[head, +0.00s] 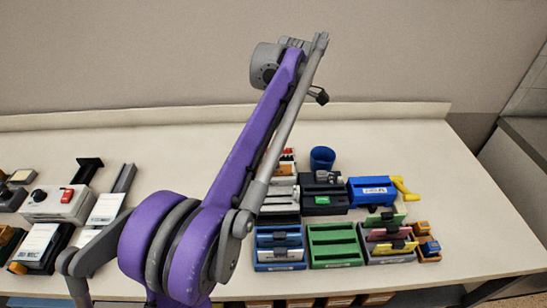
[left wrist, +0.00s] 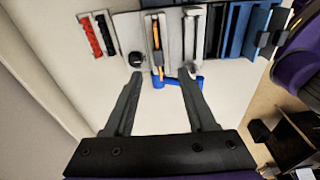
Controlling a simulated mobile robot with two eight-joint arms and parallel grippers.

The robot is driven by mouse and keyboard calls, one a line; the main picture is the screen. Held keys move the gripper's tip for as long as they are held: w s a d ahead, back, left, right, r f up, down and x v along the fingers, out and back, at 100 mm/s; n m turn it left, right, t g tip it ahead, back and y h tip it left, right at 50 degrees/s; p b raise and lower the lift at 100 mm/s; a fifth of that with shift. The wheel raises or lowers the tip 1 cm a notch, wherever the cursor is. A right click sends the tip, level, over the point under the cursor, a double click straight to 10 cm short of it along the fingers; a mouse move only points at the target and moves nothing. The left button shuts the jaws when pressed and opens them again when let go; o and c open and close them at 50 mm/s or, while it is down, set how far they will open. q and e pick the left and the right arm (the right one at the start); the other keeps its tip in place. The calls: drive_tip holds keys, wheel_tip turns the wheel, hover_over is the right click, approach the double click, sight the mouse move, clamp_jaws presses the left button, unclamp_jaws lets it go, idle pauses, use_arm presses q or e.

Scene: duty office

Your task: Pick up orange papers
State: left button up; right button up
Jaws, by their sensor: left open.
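No orange papers can be made out for certain in either view. In the head view, small orange pieces (head: 421,228) sit at the right end of the desk items; I cannot tell if they are paper. In the left wrist view, a thin orange strip (left wrist: 157,62) lies in a white holder beyond the fingers. My left gripper (left wrist: 161,76) is open, with nothing between its fingers. In the head view my purple arm rises across the middle and hides part of the desk; its fingers cannot be made out there. My right gripper is not in view.
A green tray (head: 335,245), a blue tray (head: 279,266), a blue cup (head: 322,157) and a blue hole punch with yellow handle (head: 372,191) stand on the desk (head: 450,190). Devices (head: 56,204) crowd the left side. The desk's right end is clear. A wall stands behind.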

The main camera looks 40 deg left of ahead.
sight(274, 163)
use_arm(q)
drive_tip(key=shift+w+a, duration=0.25)
drive_tip(key=shift+w+a+f, duration=0.1)
drive_tip(key=shift+a+f, duration=0.05)
drive_tip(key=shift+f, duration=0.1)
drive_tip(key=f, duration=0.2)
drive_tip(key=s+f, duration=0.1)
drive_tip(key=f, duration=0.1)
drive_tip(key=shift+f+b, duration=0.25)
drive_tip(key=shift+b, duration=0.05)
drive_tip(key=f, duration=0.5)
drive_tip(key=shift+s+a+f, duration=0.25)
drive_tip(key=shift+f, duration=0.05)
drive_tip(key=shift+c, duration=0.2)
clamp_jaws()
